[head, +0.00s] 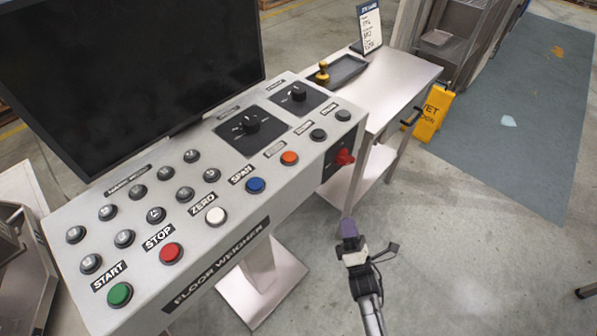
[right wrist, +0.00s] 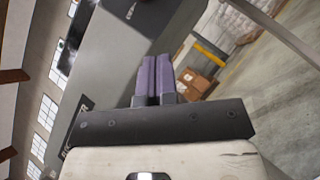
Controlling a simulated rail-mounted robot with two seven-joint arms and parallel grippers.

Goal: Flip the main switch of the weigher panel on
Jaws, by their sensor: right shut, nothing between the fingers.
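The weigher panel (head: 190,215) is a grey sloped console marked "FLOOR WEIGHER". A red switch (head: 344,158) on a dark plate sits on its right end face, and I take it to be the main switch. I cannot tell its position. My right gripper (head: 349,231), with purple fingertips, is shut and empty, below the red switch in the head view and apart from it. In the right wrist view its fingers (right wrist: 155,78) are side by side in front of the grey panel body (right wrist: 115,55). The red switch does not show there. My left gripper is not in view.
A dark monitor (head: 130,70) stands behind the panel's buttons. A steel side table (head: 398,82) with a dark tray (head: 347,70) and a stamp (head: 322,73) adjoins the right end. A yellow wet-floor sign (head: 432,114) stands beyond.

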